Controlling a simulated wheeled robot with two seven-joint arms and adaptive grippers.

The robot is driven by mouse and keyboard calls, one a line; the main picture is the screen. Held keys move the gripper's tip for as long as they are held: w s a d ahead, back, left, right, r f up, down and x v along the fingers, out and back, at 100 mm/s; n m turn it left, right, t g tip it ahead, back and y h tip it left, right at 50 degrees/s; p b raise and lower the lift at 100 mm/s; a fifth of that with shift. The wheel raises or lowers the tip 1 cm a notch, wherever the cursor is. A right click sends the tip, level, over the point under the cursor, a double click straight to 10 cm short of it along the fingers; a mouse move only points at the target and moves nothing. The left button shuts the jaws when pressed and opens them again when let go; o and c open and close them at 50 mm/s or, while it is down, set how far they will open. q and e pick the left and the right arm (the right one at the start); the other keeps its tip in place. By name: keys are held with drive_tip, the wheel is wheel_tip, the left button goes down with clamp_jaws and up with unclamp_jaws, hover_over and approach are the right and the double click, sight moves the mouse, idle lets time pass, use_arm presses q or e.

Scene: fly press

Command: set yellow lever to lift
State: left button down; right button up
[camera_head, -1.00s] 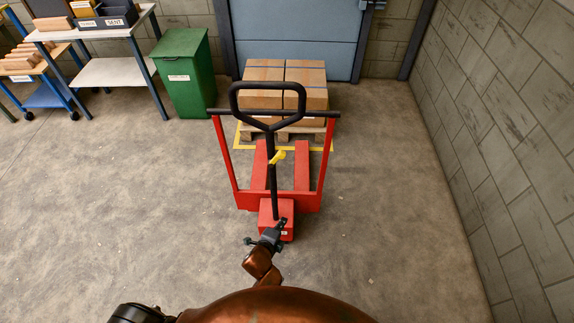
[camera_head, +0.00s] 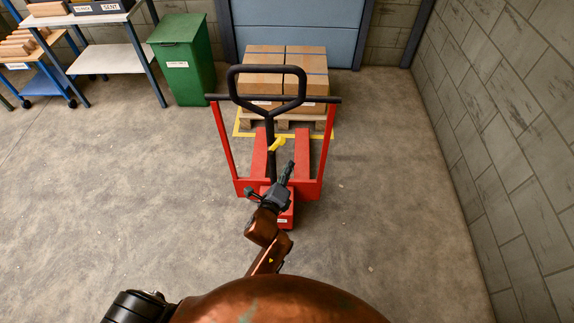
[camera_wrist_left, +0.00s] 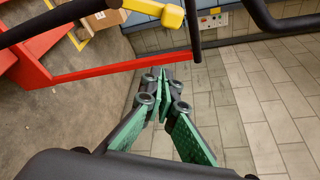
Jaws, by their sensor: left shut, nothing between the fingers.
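The yellow lever (camera_head: 277,144) sits on the black handle shaft of the red pallet truck (camera_head: 312,188). In the left wrist view the yellow lever (camera_wrist_left: 155,12) is near the top, beyond my fingertips and a little left of them. My left gripper (camera_head: 290,163) is shut and empty, just below and right of the lever in the head view, apart from it. Its closed fingertips (camera_wrist_left: 164,74) also show in the left wrist view. It hides part of the truck's base. My right gripper is not in view.
A black loop handle (camera_head: 268,70) tops the truck, with a red frame on both sides. Boxes (camera_head: 262,82) on a pallet stand behind it. A green bin (camera_head: 182,60) and a shelf table (camera_head: 107,66) are at the left. A block wall (camera_head: 510,130) is at the right; open floor lies left.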

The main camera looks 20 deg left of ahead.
use_arm(q)
drive_tip(key=w+a+b, duration=0.1)
drive_tip(key=w+a, duration=0.2)
drive_tip(key=w, duration=0.3)
drive_tip(key=shift+w+r, duration=0.3)
